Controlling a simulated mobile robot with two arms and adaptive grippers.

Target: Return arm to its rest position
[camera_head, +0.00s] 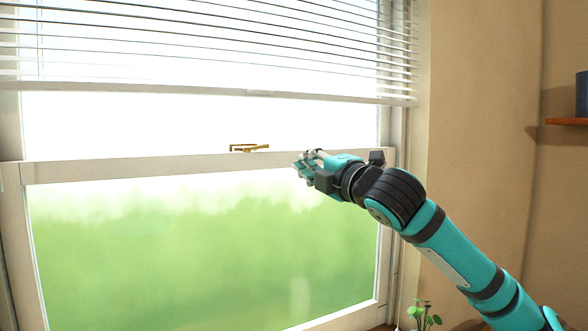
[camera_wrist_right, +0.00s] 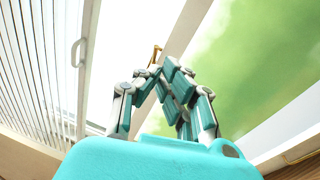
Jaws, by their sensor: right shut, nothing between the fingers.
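My right arm (camera_head: 450,255) is teal and black and reaches in from the lower right of the head view, stretched up toward the window. Its right gripper (camera_head: 302,167) is shut and empty in front of the window's middle rail (camera_head: 110,172). The closed fingers also show in the right wrist view (camera_wrist_right: 158,80). A brass window latch (camera_head: 249,148) sits on the rail, to the left of the fingertips and apart from them in the head view. The latch shows just beyond the fingertips in the wrist view (camera_wrist_right: 155,54). My left gripper is in neither view.
White blinds (camera_head: 210,50) hang over the upper window. A green plant (camera_head: 424,316) stands at the bottom, left of my arm. A wooden shelf (camera_head: 567,121) with a dark blue container (camera_head: 582,94) is on the right wall. The space left of my gripper is free.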

